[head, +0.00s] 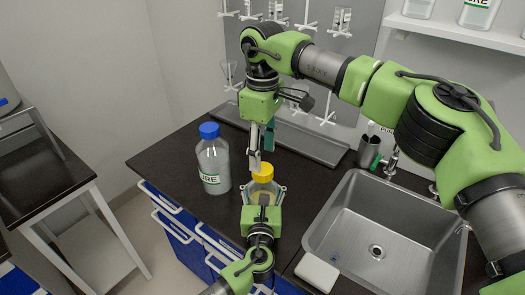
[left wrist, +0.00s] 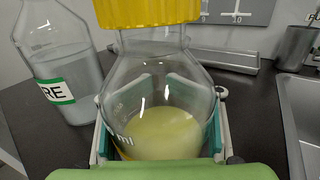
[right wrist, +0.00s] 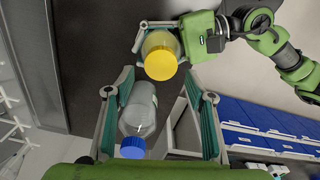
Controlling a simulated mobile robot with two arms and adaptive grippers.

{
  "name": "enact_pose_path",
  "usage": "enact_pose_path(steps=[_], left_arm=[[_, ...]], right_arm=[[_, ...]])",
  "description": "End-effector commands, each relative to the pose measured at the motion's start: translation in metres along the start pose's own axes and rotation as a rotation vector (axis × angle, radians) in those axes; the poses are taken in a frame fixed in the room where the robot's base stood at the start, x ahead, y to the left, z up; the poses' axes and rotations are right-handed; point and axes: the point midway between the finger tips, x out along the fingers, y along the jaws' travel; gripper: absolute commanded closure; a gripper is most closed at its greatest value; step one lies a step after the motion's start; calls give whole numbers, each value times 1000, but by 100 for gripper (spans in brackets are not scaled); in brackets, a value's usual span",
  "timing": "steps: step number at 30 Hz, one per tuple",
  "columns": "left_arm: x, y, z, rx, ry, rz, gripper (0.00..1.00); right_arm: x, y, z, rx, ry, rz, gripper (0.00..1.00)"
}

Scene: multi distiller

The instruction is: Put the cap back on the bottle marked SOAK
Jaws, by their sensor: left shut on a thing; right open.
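A clear bottle with pale yellow liquid (left wrist: 160,132) stands upright between the fingers of my left gripper (head: 263,195), which is shut on it. A yellow cap (head: 262,173) sits on its neck; it fills the top of the left wrist view (left wrist: 148,12). Whether it is threaded down cannot be told. No SOAK marking is readable; the fingers hide part of the bottle. My right gripper (head: 262,148) is open and empty, pointing down just above the yellow cap. In the right wrist view the cap (right wrist: 160,64) lies beyond the fingertips, toward the top.
A clear bottle with a blue cap (head: 212,160), its label showing "URE", stands left of the held bottle on the dark counter (head: 175,155). A sink (head: 375,240) is at the right. A grey tray (head: 310,143) and a drying rack (head: 300,20) are behind.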

Motion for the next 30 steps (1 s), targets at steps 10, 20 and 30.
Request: enact_pose_path(steps=[10,20,30], left_arm=[[-1,-1,-2,-1,3,-1,100],[-1,-1,-1,-1,3,-1,100],[-1,-1,-1,-1,3,-1,100]], right_arm=[[-2,0,0,-388,0,0,50],[-6,0,-1,-992,0,1,50],[-9,-1,0,-1616,-2,0,50]])
